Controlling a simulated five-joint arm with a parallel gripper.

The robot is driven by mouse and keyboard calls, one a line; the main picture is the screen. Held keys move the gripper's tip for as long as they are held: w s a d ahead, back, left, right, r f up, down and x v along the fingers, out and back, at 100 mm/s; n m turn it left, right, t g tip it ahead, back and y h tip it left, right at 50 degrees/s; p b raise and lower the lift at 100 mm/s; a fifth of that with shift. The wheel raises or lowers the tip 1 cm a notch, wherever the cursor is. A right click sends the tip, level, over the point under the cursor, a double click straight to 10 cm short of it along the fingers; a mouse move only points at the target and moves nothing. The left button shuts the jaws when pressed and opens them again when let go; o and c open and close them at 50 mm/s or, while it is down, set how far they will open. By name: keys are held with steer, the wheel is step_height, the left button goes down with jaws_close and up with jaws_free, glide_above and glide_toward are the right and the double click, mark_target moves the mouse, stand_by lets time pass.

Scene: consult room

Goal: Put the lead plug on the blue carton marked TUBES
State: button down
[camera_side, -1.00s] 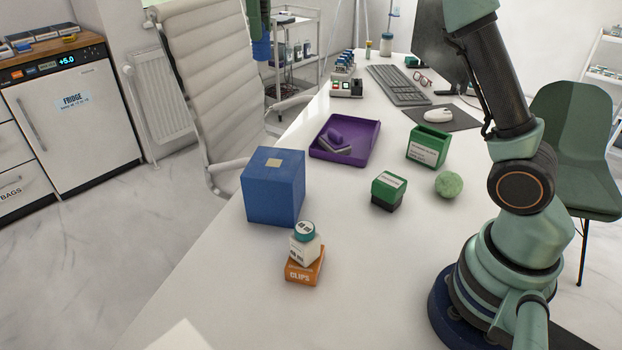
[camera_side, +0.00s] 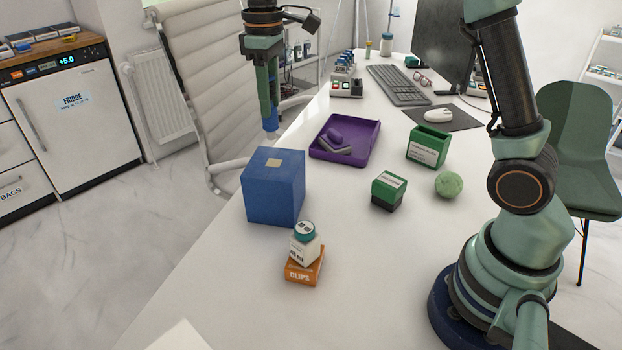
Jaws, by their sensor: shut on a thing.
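My gripper (camera_side: 269,103) hangs at the upper left, its green fingers pointing down. It is shut on a small blue piece, the lead plug (camera_side: 271,125), which shows below the fingertips. The fingers hide its upper part. The blue carton (camera_side: 272,198) stands upright on the near left part of the white table. A small tan patch lies in the middle of its top. No TUBES marking shows on the faces in view. The plug appears above the carton's top in the picture and is apart from it; its exact depth I cannot tell.
An orange CLIPS box (camera_side: 304,270) carries a white bottle (camera_side: 304,248) in front of the carton. A purple tray (camera_side: 368,143) holds small items. A green box (camera_side: 388,192), a green ball (camera_side: 449,184) and an open green container (camera_side: 429,147) stand to the right. The table front is clear.

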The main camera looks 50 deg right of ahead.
mark_target(271, 126)
steer(key=shift+f, duration=2.85)
steer(key=shift+f, duration=0.15)
steer(key=c, duration=0.5)
jaws_free()
